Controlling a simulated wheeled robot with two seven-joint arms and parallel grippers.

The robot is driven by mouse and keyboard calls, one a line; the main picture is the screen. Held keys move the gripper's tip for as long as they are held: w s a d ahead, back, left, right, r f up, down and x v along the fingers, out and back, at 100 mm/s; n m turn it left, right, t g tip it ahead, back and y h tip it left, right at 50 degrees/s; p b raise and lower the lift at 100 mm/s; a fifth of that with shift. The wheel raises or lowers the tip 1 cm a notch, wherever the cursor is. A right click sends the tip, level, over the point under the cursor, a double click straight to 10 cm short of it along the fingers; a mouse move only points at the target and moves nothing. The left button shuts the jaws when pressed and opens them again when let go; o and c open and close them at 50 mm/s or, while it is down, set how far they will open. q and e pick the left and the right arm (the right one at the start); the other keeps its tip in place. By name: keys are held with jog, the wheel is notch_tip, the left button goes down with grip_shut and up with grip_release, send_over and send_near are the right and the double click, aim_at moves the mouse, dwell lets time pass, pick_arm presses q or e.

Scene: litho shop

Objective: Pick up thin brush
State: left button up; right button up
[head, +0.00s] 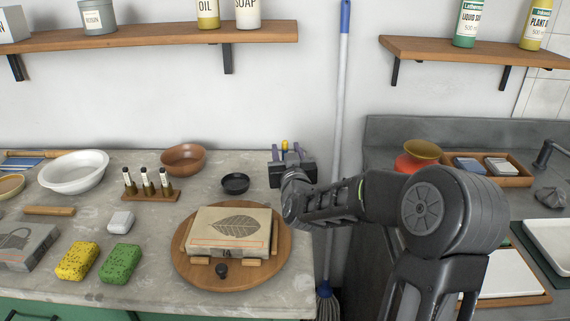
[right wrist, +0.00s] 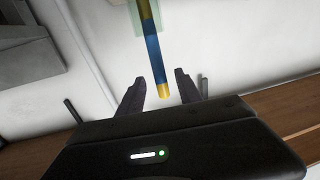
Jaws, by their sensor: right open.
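A thin rod, blue with a yellow end, which I take for the thin brush (right wrist: 153,50), shows in the right wrist view. Its yellow end lies between the two fingertips of my right gripper (right wrist: 160,88), with gaps to both fingers. Its far part overlaps a pale greenish, see-through piece at the top edge. In the head view my right gripper (head: 284,150) is open behind the worktop's middle, near the wall, with a small yellow bit between its fingers. The gripper body hides whatever lies below it. My left gripper is not in view.
A round wooden board (head: 187,267) carries a stone slab (head: 258,216) with a leaf picture. A small black bowl (head: 235,183) and a brown bowl (head: 184,158) stand left of my gripper. A blue-topped pole (head: 342,90) leans close on its right. A shelf (head: 150,40) is above.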

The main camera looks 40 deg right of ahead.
jog(key=p+x, duration=0.1)
jog(key=x, duration=0.3)
jog(key=shift+w, duration=0.25)
jog(key=shift+c, duration=0.5)
grip_shut()
